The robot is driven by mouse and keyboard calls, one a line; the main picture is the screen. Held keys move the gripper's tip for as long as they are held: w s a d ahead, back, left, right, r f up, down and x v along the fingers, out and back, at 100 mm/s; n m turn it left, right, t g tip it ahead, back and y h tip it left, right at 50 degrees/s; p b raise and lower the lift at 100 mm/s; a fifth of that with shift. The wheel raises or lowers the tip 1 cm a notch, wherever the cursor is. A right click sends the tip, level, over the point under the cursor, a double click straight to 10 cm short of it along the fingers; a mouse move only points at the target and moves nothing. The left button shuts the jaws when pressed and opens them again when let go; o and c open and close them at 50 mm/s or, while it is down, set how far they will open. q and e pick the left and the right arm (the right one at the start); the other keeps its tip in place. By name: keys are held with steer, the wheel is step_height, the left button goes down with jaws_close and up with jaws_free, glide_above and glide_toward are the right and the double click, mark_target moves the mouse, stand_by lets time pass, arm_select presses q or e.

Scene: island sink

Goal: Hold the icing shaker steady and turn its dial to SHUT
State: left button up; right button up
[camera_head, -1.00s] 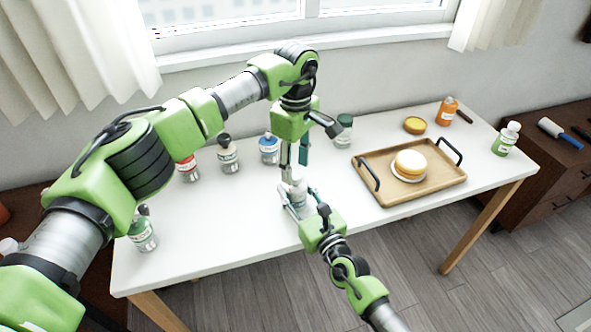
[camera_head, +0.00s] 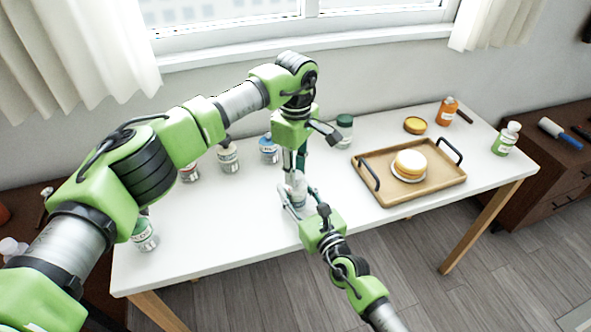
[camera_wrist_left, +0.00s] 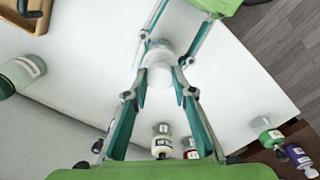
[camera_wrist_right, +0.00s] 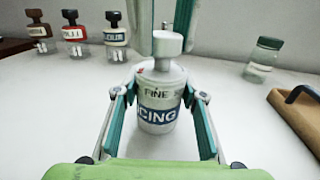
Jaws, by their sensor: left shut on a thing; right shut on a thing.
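The icing shaker (camera_wrist_right: 158,115) stands upright on the white table, a white can with a blue band and partly visible "CING" lettering. The word "FINE" faces the right wrist camera on its upper part, beside a small red mark. My right gripper (camera_head: 297,196) is shut on the shaker's body from the front, one finger on each side. My left gripper (camera_head: 294,174) comes down from above and is shut on the pale top knob (camera_wrist_right: 168,43). In the left wrist view its fingers (camera_wrist_left: 161,68) flank the knob, which hides much of the shaker.
A wooden tray (camera_head: 400,198) with a cake lies to the right. A green bottle (camera_head: 145,236) is near the left edge. Bare tabletop lies left of the shaker.

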arm_select(q)
steer(key=n, duration=0.5)
steer(key=shift+n, duration=0.4)
steer(key=n, duration=0.5)
steer(key=shift+n, duration=0.4)
steer(key=o, duration=1.1)
